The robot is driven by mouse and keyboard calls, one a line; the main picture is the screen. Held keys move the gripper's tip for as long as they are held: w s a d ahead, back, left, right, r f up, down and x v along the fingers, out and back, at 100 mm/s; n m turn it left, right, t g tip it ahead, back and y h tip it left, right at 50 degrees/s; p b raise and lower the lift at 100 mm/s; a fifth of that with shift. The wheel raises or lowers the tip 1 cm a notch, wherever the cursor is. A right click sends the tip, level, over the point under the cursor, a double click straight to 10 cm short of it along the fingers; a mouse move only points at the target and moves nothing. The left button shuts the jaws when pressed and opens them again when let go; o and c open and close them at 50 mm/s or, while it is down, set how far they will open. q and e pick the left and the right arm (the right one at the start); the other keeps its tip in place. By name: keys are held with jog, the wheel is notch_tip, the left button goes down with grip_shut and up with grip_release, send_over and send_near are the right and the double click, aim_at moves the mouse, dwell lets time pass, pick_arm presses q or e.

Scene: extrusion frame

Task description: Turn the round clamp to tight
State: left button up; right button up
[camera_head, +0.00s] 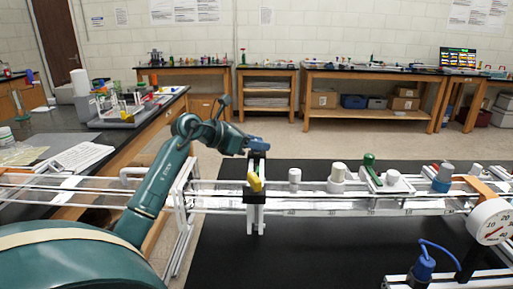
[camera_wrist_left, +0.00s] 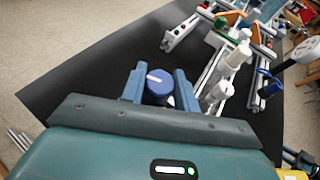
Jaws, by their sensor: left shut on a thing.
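The round clamp (camera_wrist_left: 158,88) shows in the left wrist view as a blue round knob with a short white mark on top. My left gripper (camera_wrist_left: 159,90) has one finger on each side of the knob and is shut on it. In the head view my left gripper (camera_head: 257,146) is at the upper end of a dark upright part on the frame rail, above a yellow piece (camera_head: 255,182). The knob is mostly hidden there by the fingers. My right gripper is not in view.
White and grey knobs and a green handle (camera_head: 371,165) stand along the rail (camera_head: 310,203) to the right. A round dial gauge (camera_head: 491,222) and a blue fitting with a cable (camera_head: 424,265) are at the right. The black table top (camera_head: 300,255) in front is mostly clear.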

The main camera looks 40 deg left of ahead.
pick_arm(q)
jog(key=m+h, duration=0.1)
jog(key=m+g+h+b, duration=0.1)
jog(key=shift+a+m+g+h, duration=0.2)
jog(key=shift+m+g+h, duration=0.1)
jog(key=shift+m+h, duration=0.1)
jog(key=m+g+h, duration=0.2)
jog(key=shift+r+m+h, duration=0.2)
jog(key=shift+m+h, duration=0.1)
jog(key=shift+d+f+m+g+h+p, duration=0.1)
jog(key=shift+m+g+h+p, duration=0.4)
jog(key=shift+m+g+h, duration=1.05)
jog(key=shift+f+m+g+y, duration=0.1)
jog(key=shift+m+g+y, duration=0.25)
jog(key=shift+m+g, duration=0.2)
jog(key=o, duration=1)
notch_tip(320, 180, up, 10)
jog(key=shift+r, duration=0.1)
